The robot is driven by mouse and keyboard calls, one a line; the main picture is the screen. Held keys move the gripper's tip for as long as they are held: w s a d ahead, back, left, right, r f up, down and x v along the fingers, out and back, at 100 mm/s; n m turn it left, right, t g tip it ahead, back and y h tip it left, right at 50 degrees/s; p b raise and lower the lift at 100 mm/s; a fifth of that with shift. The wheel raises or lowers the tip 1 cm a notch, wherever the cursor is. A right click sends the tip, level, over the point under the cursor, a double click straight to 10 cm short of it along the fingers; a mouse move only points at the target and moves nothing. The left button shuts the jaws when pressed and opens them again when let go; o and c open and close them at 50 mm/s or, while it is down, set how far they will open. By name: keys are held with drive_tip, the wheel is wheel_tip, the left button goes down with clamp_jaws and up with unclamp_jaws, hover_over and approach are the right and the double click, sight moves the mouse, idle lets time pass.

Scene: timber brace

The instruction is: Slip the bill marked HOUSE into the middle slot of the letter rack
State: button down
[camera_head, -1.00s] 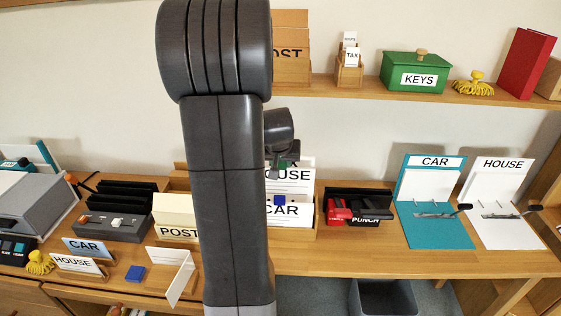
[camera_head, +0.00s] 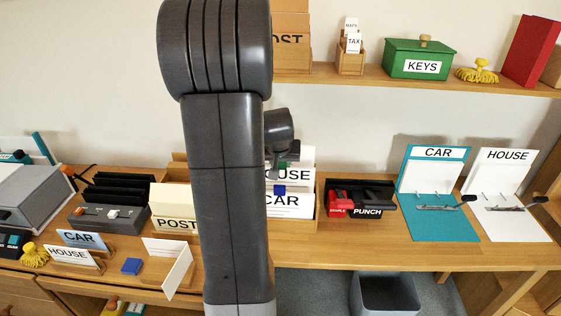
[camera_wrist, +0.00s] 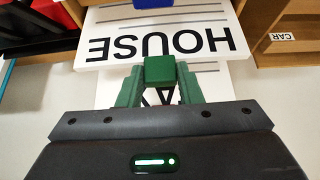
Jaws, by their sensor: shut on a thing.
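My gripper (camera_head: 286,160) is shut on the white bill marked HOUSE (camera_head: 296,177). In the wrist view my gripper's green fingers (camera_wrist: 160,72) are at the bill's edge, and the bill (camera_wrist: 100,50) reads upside down. In the head view the bill is upright behind a white card marked CAR (camera_head: 290,205), whose top hides its lower part. The CAR card stands in a wooden rack (camera_head: 316,205) behind my arm. My arm hides the rack's left part, and I cannot tell which slot the HOUSE bill is over or in.
A box marked POST (camera_head: 175,222) stands left of my arm. A black tray holding a red stapler and a punch (camera_head: 367,212) sits right of the rack. CAR (camera_head: 440,228) and HOUSE (camera_head: 505,225) clip files lie farther right. A shelf (camera_head: 400,78) runs above.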

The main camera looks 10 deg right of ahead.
drive_tip(key=shift+c, duration=2.3)
unclamp_jaws()
wheel_tip(320, 180, up, 8)
drive_tip(key=p, duration=0.5)
drive_tip(key=shift+f, duration=0.15)
wheel_tip(320, 180, down, 8)
drive_tip(key=b, duration=0.5)
drive_tip(key=shift+r, duration=0.2)
